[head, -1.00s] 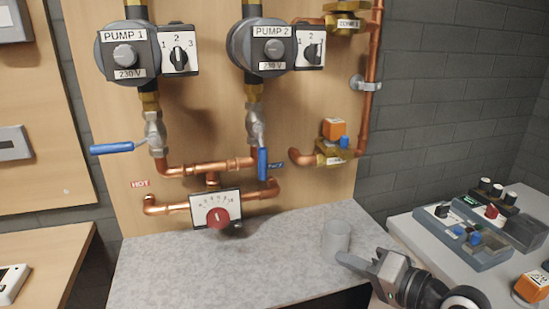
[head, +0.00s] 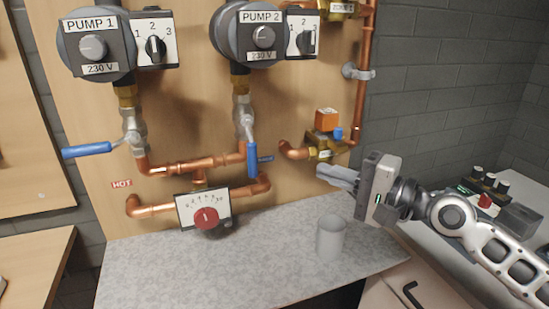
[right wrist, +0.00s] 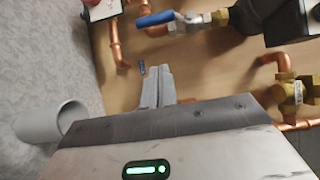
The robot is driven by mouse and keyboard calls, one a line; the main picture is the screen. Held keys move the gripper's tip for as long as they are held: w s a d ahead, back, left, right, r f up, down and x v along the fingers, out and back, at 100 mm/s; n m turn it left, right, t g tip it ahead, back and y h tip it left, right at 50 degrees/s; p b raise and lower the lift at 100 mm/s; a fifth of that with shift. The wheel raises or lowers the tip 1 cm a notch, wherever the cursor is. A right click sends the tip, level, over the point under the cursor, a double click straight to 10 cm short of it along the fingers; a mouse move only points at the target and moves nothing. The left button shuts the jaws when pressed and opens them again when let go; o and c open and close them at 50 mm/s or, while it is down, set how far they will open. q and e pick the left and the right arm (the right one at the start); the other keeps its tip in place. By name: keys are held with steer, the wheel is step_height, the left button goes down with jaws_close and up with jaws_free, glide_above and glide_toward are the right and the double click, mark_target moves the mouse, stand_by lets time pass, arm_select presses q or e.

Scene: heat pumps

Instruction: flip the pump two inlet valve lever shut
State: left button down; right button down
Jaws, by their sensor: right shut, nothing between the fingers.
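The pump two inlet valve has a blue lever (head: 252,160) that hangs down along the pipe below pump 2 (head: 262,36) in the head view. The lever also shows in the right wrist view (right wrist: 156,19), near the top. The valve's silver body (head: 243,117) sits above the lever. My right gripper (head: 322,175) is shut and empty, to the right of the lever and apart from it, pointing left. Its closed fingers also show in the right wrist view (right wrist: 158,78). My left gripper is not in view.
Pump 1's blue lever (head: 86,150) points left. A mixing valve with a red knob (head: 206,218) sits low between the pipes. A grey cup (head: 331,238) stands on the counter (head: 250,270) below my right gripper. A zone valve with an orange cap (head: 326,119) is just above the gripper.

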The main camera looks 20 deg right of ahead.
mark_target(251, 148)
arm_select(q)
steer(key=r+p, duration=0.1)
steer(key=p, duration=0.1)
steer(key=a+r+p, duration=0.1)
steer(key=p, duration=0.1)
steer(key=shift+p, duration=0.4)
arm_select(e)
steer(key=w+a, duration=0.6)
steer(key=a, duration=0.2)
steer(key=shift+w+a, duration=0.25)
steer(key=shift+w, duration=0.15)
steer(key=shift+f, duration=0.1)
arm_select(q)
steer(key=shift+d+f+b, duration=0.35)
steer(key=shift+b, duration=0.15)
arm_select(e)
steer(key=shift+a+m+t, duration=0.2)
steer(key=shift+m+t, duration=0.1)
steer(key=shift+m, duration=0.3)
